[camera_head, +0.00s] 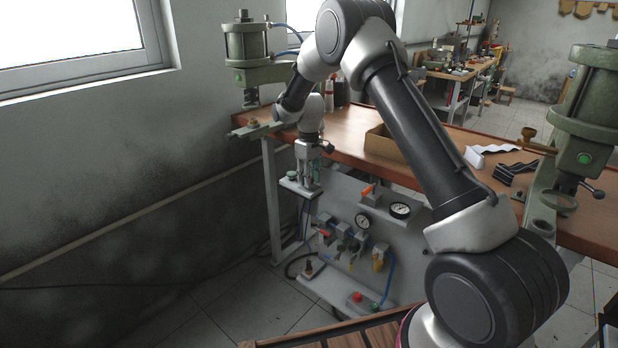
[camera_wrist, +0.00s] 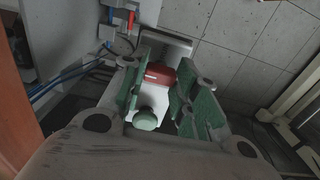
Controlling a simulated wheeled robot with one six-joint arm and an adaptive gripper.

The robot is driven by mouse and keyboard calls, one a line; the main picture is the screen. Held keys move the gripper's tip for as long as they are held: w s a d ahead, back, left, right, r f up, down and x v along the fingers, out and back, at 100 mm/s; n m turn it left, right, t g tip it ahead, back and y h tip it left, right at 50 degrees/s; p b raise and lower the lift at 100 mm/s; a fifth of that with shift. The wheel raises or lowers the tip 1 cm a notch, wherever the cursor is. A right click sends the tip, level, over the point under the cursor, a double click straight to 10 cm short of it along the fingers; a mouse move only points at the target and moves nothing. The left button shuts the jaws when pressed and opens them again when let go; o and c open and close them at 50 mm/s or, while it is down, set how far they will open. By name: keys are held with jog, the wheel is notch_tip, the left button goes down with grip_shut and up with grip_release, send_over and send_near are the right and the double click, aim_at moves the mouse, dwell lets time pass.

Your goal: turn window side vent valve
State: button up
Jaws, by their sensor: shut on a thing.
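My gripper (camera_head: 307,172) points down in the head view, just above a small grey plate (camera_head: 290,184) on the window side of the bench. In the wrist view, my gripper (camera_wrist: 164,86) has its green-padded fingers on either side of a red handle (camera_wrist: 160,74), which I take to be the vent valve's. The fingers are shut on it. A pale green round knob (camera_wrist: 146,119) sits nearer the camera between the fingers. In the head view the fingers and arm hide the handle.
A grey panel (camera_head: 395,240) under the bench carries gauges (camera_head: 400,210) and a red lever (camera_head: 368,190). A green press (camera_head: 247,50) stands behind my wrist; another (camera_head: 590,110) stands right. The wooden bench edge (camera_head: 340,158) is close to the arm.

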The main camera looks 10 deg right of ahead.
dwell(0.3)
jog(key=o, duration=1)
notch_tip(320, 180, up, 12)
jog(key=shift+r, duration=0.1)
